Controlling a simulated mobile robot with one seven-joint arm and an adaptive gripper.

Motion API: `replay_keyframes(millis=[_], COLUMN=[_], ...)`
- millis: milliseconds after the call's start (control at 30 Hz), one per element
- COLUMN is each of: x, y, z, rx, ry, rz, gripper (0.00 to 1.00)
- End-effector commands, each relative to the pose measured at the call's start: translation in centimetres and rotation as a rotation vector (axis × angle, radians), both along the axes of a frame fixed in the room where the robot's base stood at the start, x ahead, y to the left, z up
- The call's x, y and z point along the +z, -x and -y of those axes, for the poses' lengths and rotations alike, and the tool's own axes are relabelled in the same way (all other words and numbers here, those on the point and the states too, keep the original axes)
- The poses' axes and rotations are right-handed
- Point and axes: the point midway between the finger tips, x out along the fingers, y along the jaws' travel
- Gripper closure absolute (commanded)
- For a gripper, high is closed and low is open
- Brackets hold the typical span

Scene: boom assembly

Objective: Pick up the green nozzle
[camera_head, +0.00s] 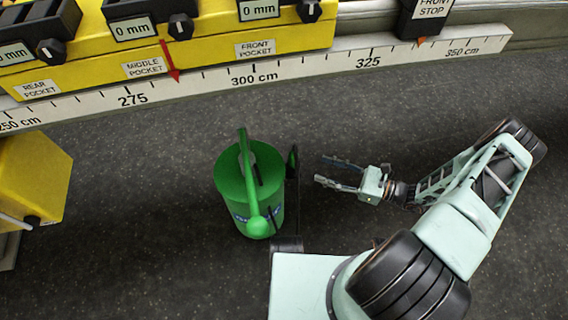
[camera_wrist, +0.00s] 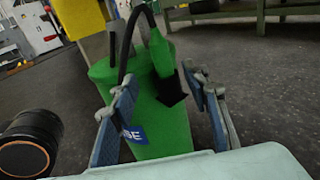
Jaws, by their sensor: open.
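The green nozzle (camera_wrist: 160,52) stands upright at the upper front of a green canister (camera_wrist: 160,125) in the wrist view, with a black tapered piece below it. A black hose (camera_wrist: 127,42) arches from its top to the canister. In the head view the canister (camera_head: 236,205) stands on the floor, with an elongated green piece across its top; I cannot tell whether that is the nozzle. My gripper (camera_head: 322,171) is open and empty, to the right of the canister and apart from it. In the wrist view its fingers (camera_wrist: 162,88) frame the canister's front, with the nozzle above and between them.
A yellow measuring unit (camera_head: 210,38) and a white scale rail (camera_head: 205,85) run across the top of the head view. A yellow block (camera_head: 35,180) stands at the left. Dark floor (camera_head: 150,170) is clear between that block and the canister.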

Motion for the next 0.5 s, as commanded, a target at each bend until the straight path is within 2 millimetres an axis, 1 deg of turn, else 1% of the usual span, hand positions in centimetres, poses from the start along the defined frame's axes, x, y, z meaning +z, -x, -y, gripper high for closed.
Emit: replay_keyframes(millis=[167, 267, 400, 500], x=[0.0, -0.1, -0.1, -0.1], y=[-0.5, -0.9, -1.6, -2.1], z=[-1.1, -2.3, -4.5, -5.5], rx=[-0.022, -0.021, -0.019, -0.02], ry=[-0.047, -0.045, -0.045, -0.044], rz=[-0.002, -0.002, -0.003, -0.002], gripper=[0.57, 0.57, 0.57, 0.57])
